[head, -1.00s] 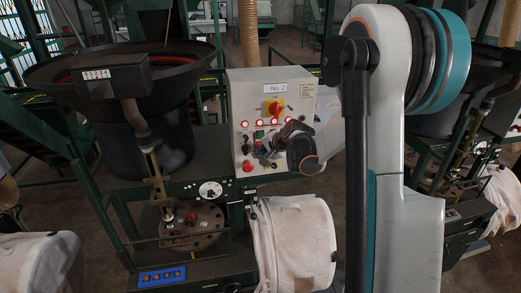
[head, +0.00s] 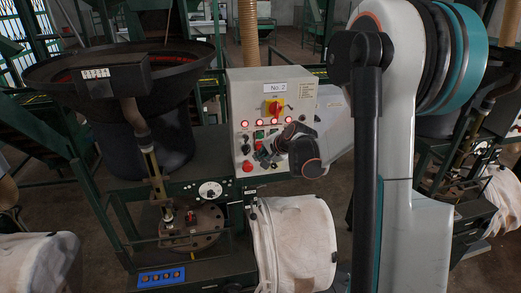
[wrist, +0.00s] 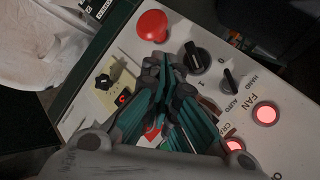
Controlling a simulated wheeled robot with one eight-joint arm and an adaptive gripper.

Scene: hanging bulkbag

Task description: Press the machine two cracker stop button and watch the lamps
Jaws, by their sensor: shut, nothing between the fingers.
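The grey control box marked No. 2 (head: 305,100) stands in the middle of the head view. A row of red lamps (head: 259,122) glows across its face. My gripper (head: 262,157) is shut and empty, close in front of the lower panel. In the wrist view its fingers (wrist: 160,75) point at the panel, with a red patch (wrist: 152,133) partly showing behind them. I cannot tell whether that patch is the cracker stop button, or whether the fingertips touch anything. Two lit lamps (wrist: 265,113) show there, near a partly hidden label beginning "CRA".
A red mushroom button (wrist: 152,25) and black selector knobs (wrist: 229,80) sit close to my fingers. A white bag (head: 295,240) hangs below the box. A black bowl (head: 120,70) stands left.

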